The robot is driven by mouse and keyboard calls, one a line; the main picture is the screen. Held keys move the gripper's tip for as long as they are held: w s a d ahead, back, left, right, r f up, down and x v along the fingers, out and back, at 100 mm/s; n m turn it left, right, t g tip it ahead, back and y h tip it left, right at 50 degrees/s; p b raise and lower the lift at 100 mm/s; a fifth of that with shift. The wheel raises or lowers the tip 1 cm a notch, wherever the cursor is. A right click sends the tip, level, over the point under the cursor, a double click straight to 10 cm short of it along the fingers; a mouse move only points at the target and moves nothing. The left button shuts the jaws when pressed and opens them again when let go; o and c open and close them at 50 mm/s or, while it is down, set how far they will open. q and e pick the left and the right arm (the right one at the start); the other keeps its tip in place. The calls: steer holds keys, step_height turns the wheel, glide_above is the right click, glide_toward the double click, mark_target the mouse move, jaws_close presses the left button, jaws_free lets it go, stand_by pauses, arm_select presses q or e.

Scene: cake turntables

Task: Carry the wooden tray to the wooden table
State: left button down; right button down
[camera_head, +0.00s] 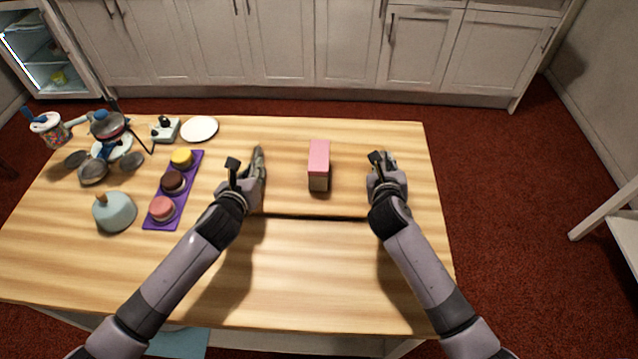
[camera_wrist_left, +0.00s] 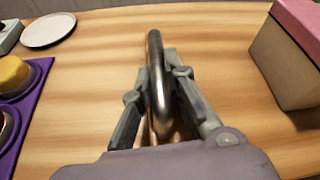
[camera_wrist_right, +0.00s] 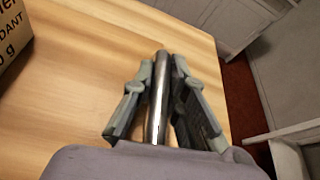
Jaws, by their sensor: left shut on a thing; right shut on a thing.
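The wooden tray (camera_head: 285,200) spans the space between my two grippers, over the wooden table (camera_head: 300,290). Its wood blends with the table, and a dark line of shadow runs along its front edge. I cannot tell whether it rests on the table or hangs just above it. A box with a pink top (camera_head: 319,165) stands upright on the tray. My left gripper (camera_head: 250,168) is shut on the tray's left metal handle (camera_wrist_left: 156,70). My right gripper (camera_head: 382,170) is shut on the right metal handle (camera_wrist_right: 158,100).
A purple tray (camera_head: 155,218) with small cakes lies left of my left gripper. A white plate (camera_head: 199,129), a blue-grey dome (camera_head: 115,212) and kitchen tools crowd the table's left side. The table's front middle is clear. White cabinets (camera_head: 285,45) stand behind.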

arm_select(q)
steer(key=shift+f, duration=0.35)
arm_select(e)
steer(key=shift+f, duration=0.35)
arm_select(q)
steer(key=c, duration=1.6)
jaws_free()
arm_select(e)
steer(key=c, duration=1.6)
jaws_free()
arm_select(q)
steer(key=shift+s, duration=0.1)
steer(key=v, duration=1.1)
steer(key=shift+s+a+r, duration=0.15)
steer(key=shift+s, duration=0.2)
arm_select(e)
steer(key=shift+s+r, duration=0.1)
steer(key=v, duration=1.2)
